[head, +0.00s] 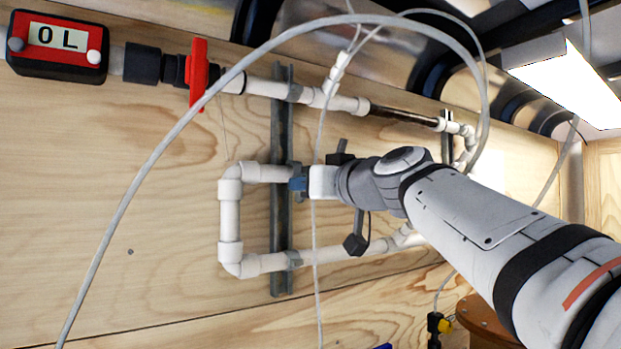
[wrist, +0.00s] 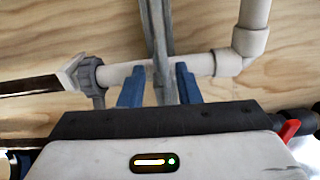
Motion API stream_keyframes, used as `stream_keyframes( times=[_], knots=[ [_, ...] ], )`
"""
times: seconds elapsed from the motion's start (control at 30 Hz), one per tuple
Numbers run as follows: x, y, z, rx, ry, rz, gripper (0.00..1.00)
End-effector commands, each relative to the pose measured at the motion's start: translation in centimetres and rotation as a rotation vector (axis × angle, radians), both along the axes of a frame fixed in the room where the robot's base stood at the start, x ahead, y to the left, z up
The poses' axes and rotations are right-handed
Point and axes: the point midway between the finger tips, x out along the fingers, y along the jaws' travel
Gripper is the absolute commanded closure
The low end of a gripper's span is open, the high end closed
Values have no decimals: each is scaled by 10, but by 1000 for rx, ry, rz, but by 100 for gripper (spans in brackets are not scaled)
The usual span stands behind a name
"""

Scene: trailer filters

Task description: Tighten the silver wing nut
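My gripper (head: 298,183) has blue fingers and is at this crossing in the head view. In the wrist view, the fingers of my gripper (wrist: 159,76) are apart, one on each side of the grey metal strut (wrist: 157,30), in front of the white pipe (wrist: 204,64). The strut also shows in the head view (head: 281,220). I cannot tell whether the fingers touch anything.
The white pipe loop (head: 230,215) runs along the wooden wall (head: 150,210). A red valve handle (head: 198,72) and a red meter reading "0L" (head: 57,62) are at upper left. A pale hose (head: 150,180) arcs across the view. A bright lamp (head: 570,85) is at upper right.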

Motion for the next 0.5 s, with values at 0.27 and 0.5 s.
stream_keyframes(
  times=[0.27, 0.5],
  knots=[
    [11, 7, 0, 0, 0, -1, 70],
    [11, 7, 0, 0, 0, -3, 77]
  ],
)
